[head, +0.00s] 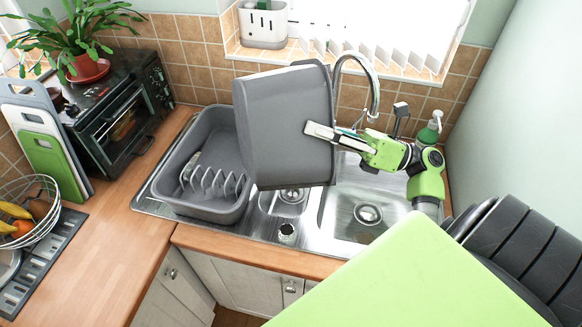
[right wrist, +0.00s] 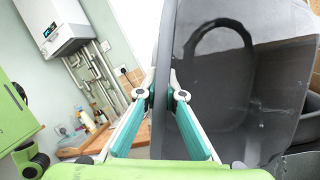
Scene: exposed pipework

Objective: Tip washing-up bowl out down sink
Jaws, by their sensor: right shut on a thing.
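The grey washing-up bowl (head: 282,125) is tilted on its side above the sink (head: 345,228). It hangs over the small middle basin, close to the left edge of the main basin. My right gripper (head: 318,132) is shut on the bowl's rim from the right. In the right wrist view, its fingers (right wrist: 161,92) pinch the rim and the bowl's wall (right wrist: 225,100) fills the right side. A dark arch shape shows on that wall. I see no water pouring, and I cannot tell what the bowl holds. My left gripper is not in view.
The tap (head: 372,75) stands behind the bowl, very close to it. A grey dish rack (head: 195,205) is on the left drainer. A soap bottle (head: 428,133) stands behind my right wrist. Dark pans (head: 515,245) are at the right. The wooden worktop (head: 125,230) has free room at left.

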